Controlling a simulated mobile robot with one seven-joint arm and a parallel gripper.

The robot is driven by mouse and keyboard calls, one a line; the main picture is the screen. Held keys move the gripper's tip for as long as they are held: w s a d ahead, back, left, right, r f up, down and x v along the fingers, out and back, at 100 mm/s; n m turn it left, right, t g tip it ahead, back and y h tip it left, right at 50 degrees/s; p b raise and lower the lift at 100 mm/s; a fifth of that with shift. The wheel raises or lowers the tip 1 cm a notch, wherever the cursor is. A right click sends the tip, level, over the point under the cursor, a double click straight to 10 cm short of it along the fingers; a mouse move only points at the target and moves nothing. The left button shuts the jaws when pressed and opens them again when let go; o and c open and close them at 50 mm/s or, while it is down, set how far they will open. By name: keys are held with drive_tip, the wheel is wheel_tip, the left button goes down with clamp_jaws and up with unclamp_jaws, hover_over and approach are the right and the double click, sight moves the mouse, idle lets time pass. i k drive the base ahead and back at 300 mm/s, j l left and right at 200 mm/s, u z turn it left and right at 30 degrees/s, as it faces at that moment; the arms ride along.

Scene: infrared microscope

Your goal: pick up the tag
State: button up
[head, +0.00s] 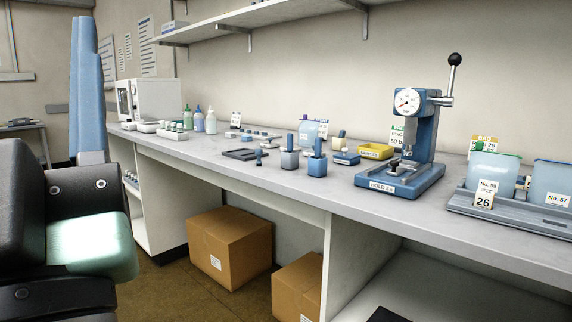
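Several tags show, and I cannot tell which one the task means. A white tag marked 26 (484,201) stands at the front of the grey rack on the right, just below the No. 58 label on a clear container. A green-topped tag (397,136) stands behind the blue press, partly hidden by it. A yellow-topped tag (485,145) stands behind the rack. Smaller tags (323,129) and (235,119) stand farther left on the bench. Parts of my own body fill the left edge. My gripper's fingers are not in view.
The grey bench (330,190) runs along the wall. The blue press (405,170) with a tall lever stands on it, left of the rack (490,209). A yellow tray (376,151) and small blue blocks lie farther left. Cardboard boxes (228,245) sit below.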

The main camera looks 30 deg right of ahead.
sight(484, 199)
drive_tip(key=k+l, duration=0.1)
drive_tip(key=l, duration=0.3)
drive_tip(key=k+l, duration=0.15)
drive_tip(key=l, duration=0.2)
drive_tip(key=k+l, duration=0.1)
drive_tip(key=l, duration=0.3)
drive_tip(key=k+l, duration=0.1)
drive_tip(key=l, duration=0.3)
drive_tip(key=k+l, duration=0.15)
drive_tip(key=l, duration=0.2)
drive_tip(key=k+l, duration=0.1)
drive_tip(key=l, duration=0.3)
drive_tip(key=k+l+u, duration=0.1)
drive_tip(key=l, duration=0.3)
